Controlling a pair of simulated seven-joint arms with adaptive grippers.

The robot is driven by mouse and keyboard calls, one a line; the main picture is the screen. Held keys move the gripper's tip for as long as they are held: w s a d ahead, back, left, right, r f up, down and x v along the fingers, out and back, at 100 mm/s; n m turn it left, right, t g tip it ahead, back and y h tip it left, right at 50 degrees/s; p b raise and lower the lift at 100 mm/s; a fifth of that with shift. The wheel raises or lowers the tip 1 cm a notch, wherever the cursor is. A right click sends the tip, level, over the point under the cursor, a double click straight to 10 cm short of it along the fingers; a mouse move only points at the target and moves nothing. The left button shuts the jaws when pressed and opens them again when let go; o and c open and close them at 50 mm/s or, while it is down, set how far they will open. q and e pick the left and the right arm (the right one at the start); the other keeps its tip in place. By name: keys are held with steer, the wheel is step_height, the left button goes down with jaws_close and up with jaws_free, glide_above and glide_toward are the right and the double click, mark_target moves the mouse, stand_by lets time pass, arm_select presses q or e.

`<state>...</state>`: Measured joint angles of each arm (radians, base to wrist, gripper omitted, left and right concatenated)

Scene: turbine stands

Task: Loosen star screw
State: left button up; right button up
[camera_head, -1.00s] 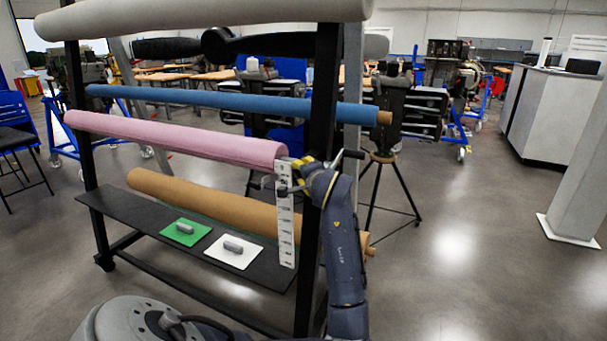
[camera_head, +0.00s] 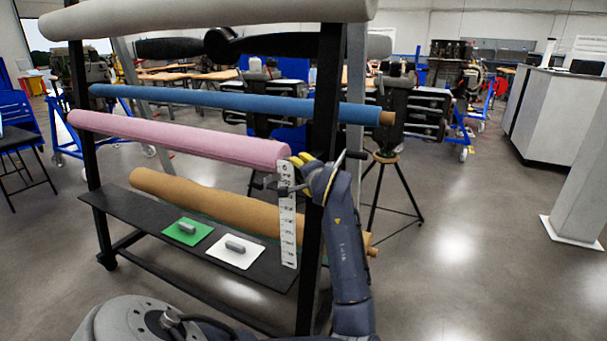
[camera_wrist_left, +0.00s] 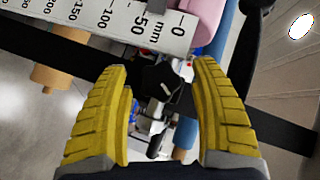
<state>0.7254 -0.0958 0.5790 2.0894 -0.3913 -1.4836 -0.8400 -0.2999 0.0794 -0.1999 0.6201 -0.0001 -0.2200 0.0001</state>
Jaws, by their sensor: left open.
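The star screw (camera_wrist_left: 160,84) is a black knob in the left wrist view, between the two yellow fingers and just below the white ruler's zero end. I cannot make it out clearly in the head view. My left gripper (camera_wrist_left: 164,75) is open, with a finger on each side of the knob and gaps showing. In the head view my left gripper (camera_head: 300,160) is at the upper end of the white ruler (camera_head: 288,220), beside the rack's black post and the right end of the pink roll. My right gripper is not in view.
The rack carries a pink roll (camera_head: 180,140), a blue roll (camera_head: 240,104) and a brown roll (camera_head: 200,202). Its black shelf (camera_head: 130,220) holds a green plate (camera_head: 187,232) and a white plate (camera_head: 235,252), each with a grey handle.

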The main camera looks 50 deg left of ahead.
arm_select(q)
steer(key=v, duration=1.2)
stand_by(0.6)
